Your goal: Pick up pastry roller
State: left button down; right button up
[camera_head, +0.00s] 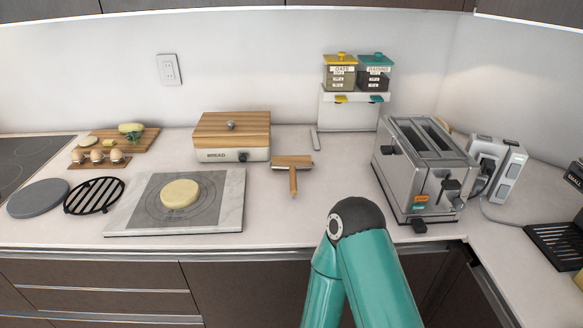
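The pastry roller (292,167) lies on the white counter right of the bread box. It has a wooden cylinder across the top and a wooden handle (293,186) that points toward the counter's front edge. Nothing covers it. A teal arm link of mine with a dark joint rises at the bottom centre, in front of the counter and to the right of the roller. No gripper shows in this view, so neither is seen near the roller.
A marble board (229,214) with round dough (180,194) lies left of the roller. The bread box (213,154) stands behind left. A toaster (412,200) stands to the right, a dispenser rack (338,111) behind. The counter between roller and toaster (335,185) is clear.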

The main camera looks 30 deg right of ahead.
aim_at(293, 184)
jog(key=u, duration=1.3)
jog(key=i, duration=0.15)
jog(key=z, duration=3.1)
jog(key=k, duration=1.4)
jog(key=u, duration=0.85)
jog(key=i, duration=1)
jog(key=u, duration=0.05)
